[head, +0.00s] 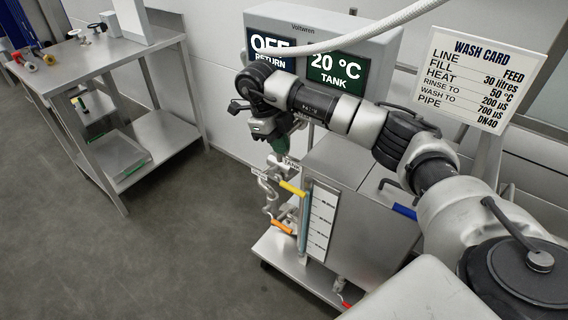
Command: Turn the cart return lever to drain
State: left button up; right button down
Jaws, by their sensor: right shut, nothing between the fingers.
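The steel wash cart (345,215) stands in the middle, with pipework on its left side. A yellow lever (292,188) sits on that pipework, just below a small tag reading TANK (291,163). A second small tag (260,175) to its left is too small to read. An orange lever (282,227) sits lower on the same pipes. My right gripper (279,146) reaches in from the right and is above the TANK tag, pointing down. It is shut and empty, apart from the yellow lever. My left gripper is out of view.
A grey display box (385,48) behind my arm reads OFF RETURN and 20 °C TANK. A white hose (370,32) crosses in front of it. A wash card (480,75) stands at right. A steel table (100,62) stands at left, with clear floor (170,230) between.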

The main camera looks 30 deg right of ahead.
send_near(294, 189)
jog(key=x, duration=0.5)
jog(key=shift+s+f, duration=0.15)
jog(key=shift+s, duration=0.15)
jog(key=shift+w+d+f, duration=0.15)
jog(key=shift+f, duration=0.65)
